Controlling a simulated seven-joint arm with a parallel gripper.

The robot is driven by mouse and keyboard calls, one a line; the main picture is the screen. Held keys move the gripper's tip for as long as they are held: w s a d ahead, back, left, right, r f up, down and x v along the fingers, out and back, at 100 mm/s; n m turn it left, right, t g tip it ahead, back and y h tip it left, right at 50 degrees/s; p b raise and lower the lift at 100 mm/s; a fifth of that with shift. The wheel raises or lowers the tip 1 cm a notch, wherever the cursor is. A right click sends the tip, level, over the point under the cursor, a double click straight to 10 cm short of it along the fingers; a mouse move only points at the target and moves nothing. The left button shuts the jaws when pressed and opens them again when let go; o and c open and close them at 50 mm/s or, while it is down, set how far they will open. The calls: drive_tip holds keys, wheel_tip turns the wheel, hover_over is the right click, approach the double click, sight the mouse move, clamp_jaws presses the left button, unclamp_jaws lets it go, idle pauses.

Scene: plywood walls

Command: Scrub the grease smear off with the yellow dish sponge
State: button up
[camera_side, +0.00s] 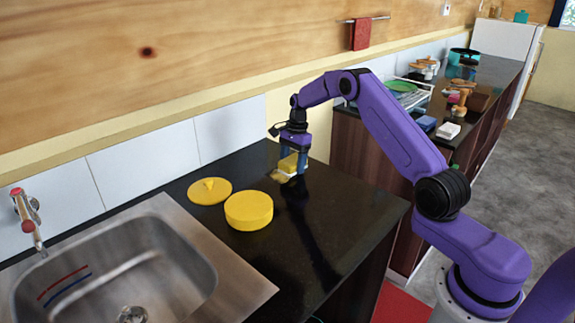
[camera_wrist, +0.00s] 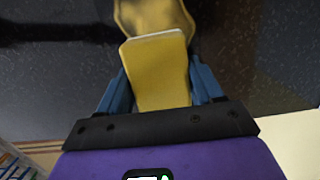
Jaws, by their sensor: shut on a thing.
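My gripper (camera_side: 292,163) is low over the dark worktop, pointing down, with its blue fingers shut on the yellow dish sponge (camera_side: 288,163). In the wrist view the sponge (camera_wrist: 158,72) stands between the two fingers (camera_wrist: 158,90), with a pale edge on its far end. A yellow-brown patch with a darker middle, which looks like the grease smear (camera_wrist: 155,14), shows just beyond the sponge. In the side view the smear (camera_side: 280,177) lies at the sponge's lower end. I cannot tell whether the sponge touches it.
A yellow round pot (camera_side: 249,212) and a flat yellow lid with a knob (camera_side: 209,192) stand left of my gripper. A steel sink (camera_side: 240,283) with a tap (camera_side: 29,218) is farther left. The worktop (camera_side: 340,208) right of my gripper is clear. Several items crowd the far counter.

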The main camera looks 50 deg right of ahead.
sight(274, 181)
drive_tip(key=a, duration=0.8)
drive_tip(key=shift+a, duration=0.1)
wheel_tip(274, 181, up, 8)
idle(0.6)
drive_tip(key=shift+s+f, duration=0.1)
drive_tip(key=shift+s, duration=0.1)
idle(0.4)
